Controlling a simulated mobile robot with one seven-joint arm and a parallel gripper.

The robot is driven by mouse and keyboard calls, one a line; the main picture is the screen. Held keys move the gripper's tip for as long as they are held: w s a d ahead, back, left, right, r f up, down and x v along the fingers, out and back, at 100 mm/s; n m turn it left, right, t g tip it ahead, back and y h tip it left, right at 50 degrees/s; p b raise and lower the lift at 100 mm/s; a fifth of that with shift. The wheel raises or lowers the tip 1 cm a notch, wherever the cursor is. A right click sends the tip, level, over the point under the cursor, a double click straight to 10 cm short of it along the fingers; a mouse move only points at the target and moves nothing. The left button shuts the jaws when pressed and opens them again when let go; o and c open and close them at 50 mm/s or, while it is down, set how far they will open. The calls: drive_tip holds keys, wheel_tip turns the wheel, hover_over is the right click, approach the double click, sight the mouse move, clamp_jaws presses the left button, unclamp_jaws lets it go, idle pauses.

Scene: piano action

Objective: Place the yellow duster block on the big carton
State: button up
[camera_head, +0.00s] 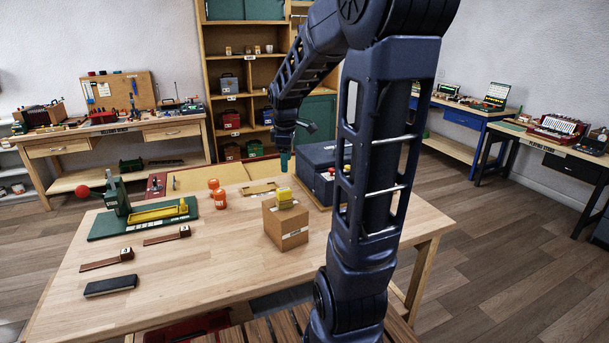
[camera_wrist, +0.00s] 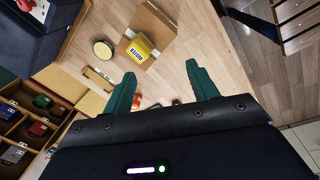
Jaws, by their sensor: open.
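The yellow duster block (camera_head: 285,198) rests on top of the brown carton (camera_head: 287,231), which stands on the wooden workbench. In the wrist view the block (camera_wrist: 140,48) lies on the carton (camera_wrist: 151,22), towards one end of its top, with dark lettering on its side. My gripper (camera_head: 285,160) is beyond and above the carton in the head view. In the wrist view its two green fingers are spread wide (camera_wrist: 160,74) with nothing held between them, and the block is apart from both fingertips.
A dark blue case (camera_head: 318,160) stands behind the carton, partly hidden by my arm. Orange jars (camera_head: 219,199) and a green-based jig (camera_head: 142,218) with a yellow bar are to the left. A black block (camera_head: 111,286) lies at front left. The bench front is largely clear.

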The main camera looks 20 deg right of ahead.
drive_tip(key=s+r+m+t, duration=0.1)
drive_tip(key=s+m, duration=0.5)
drive_tip(key=s, duration=0.4)
drive_tip(key=s+a+r+m+t, duration=0.1)
drive_tip(key=s+r+m+t, duration=0.1)
drive_tip(key=s+m, duration=0.4)
drive_tip(key=shift+s+a+r, duration=0.25)
drive_tip(key=shift+s, duration=1.7)
